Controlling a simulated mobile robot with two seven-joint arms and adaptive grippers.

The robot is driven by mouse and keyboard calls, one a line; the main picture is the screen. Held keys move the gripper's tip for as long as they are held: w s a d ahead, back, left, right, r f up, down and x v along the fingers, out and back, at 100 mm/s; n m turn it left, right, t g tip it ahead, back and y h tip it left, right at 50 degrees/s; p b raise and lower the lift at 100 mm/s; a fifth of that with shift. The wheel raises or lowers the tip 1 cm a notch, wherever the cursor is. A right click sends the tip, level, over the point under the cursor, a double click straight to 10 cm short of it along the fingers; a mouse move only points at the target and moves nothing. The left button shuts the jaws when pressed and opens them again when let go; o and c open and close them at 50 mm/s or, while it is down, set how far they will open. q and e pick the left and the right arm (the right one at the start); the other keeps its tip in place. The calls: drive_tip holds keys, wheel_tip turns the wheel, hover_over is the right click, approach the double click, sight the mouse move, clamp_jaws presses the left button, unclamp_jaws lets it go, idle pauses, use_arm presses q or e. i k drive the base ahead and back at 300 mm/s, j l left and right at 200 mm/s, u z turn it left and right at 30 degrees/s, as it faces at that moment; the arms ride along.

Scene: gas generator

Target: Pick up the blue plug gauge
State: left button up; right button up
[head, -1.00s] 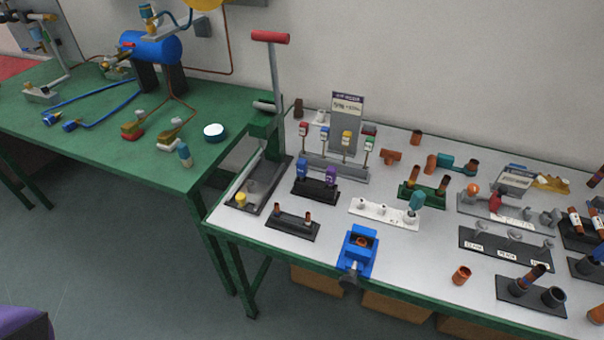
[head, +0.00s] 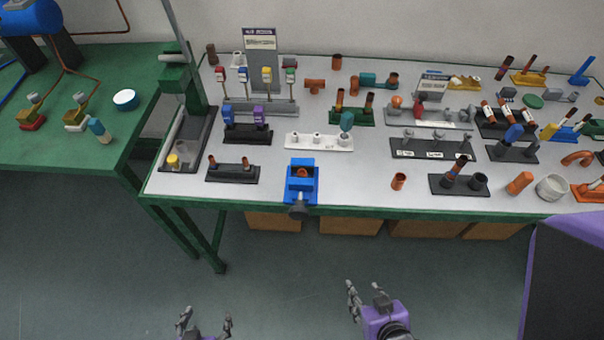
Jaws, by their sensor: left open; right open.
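I cannot tell for certain which blue part is the plug gauge. One blue piece (head: 228,115) stands upright beside a purple piece (head: 260,115) in a black holder at the left of the white-topped table. A third blue part (head: 582,71) stands at the far right. My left gripper (head: 206,320) is open and empty at the bottom edge, in front of the table. My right gripper (head: 366,292) is open and empty, also short of the table's front edge.
The white tabletop (head: 350,180) is crowded with racks and copper fittings. A blue vise (head: 301,183) sits at the front edge. A pipe bender (head: 183,85) stands at the left end. A green table (head: 70,150) adjoins on the left. Open floor lies in front.

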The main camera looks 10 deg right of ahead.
sight(228, 111)
drive_tip(key=j+z, duration=0.25)
drive_tip(key=z, duration=0.2)
drive_tip(key=k+j+z, duration=0.1)
drive_tip(key=j+z, duration=0.15)
drive_tip(key=z, duration=0.2)
